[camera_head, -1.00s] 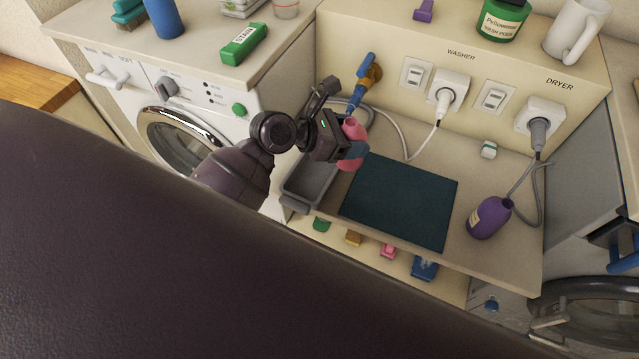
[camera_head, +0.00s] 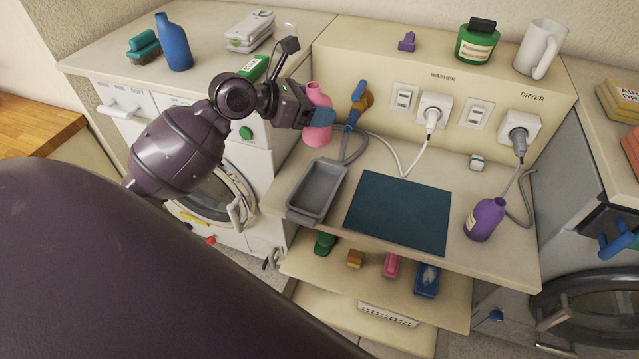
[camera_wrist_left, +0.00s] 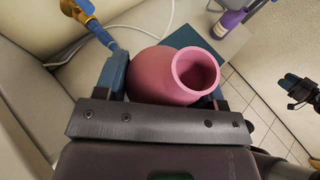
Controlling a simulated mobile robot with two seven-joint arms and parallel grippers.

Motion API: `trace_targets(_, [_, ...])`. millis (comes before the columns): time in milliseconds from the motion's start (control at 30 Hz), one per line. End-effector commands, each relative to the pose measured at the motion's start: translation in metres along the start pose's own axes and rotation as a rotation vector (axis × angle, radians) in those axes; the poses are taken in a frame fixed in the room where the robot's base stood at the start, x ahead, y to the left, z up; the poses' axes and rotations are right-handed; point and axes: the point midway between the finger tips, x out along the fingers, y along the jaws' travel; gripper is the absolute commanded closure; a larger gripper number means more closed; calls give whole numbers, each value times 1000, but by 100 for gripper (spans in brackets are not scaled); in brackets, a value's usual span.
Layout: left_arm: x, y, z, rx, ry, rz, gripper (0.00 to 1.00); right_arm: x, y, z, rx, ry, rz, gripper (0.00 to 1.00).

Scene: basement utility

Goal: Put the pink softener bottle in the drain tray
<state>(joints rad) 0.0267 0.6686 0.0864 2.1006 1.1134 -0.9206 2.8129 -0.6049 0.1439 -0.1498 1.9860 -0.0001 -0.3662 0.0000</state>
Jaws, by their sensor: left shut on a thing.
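The pink softener bottle (camera_head: 317,130) is held in my left gripper (camera_head: 318,118), above the counter and behind the grey tray. In the left wrist view the pink bottle (camera_wrist_left: 178,76) sits between the two fingers, its open mouth facing the camera. The grey drain tray (camera_head: 334,188) stands at the left end of the counter, left of the dark teal mat, and looks empty. The bottle is apart from the tray. My right gripper is not seen in the head view; a dark gripper-like part shows at the right edge of the left wrist view.
A dark teal mat (camera_head: 372,221) lies beside the tray. A purple bottle (camera_head: 484,219) stands at the counter's right. A blue-handled tap (camera_head: 358,100) with a hose is right of the held bottle. Several items sit on the shelf below. A green box (camera_head: 254,67) lies on the left machine.

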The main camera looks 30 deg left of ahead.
Motion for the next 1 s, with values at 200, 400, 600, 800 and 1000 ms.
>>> trace_targets(200, [20,0,-49,-6,5,-1,64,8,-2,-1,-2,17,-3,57])
trace_targets(400, [36,0,-89,-5,4,-1,64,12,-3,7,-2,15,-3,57])
trace_targets(600, [49,0,-119,-3,2,0,64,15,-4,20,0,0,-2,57])
trace_targets(800, [53,0,-129,-1,1,-1,64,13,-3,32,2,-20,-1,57])
trace_targets(1000, [61,0,-148,-3,3,-1,64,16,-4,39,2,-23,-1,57])
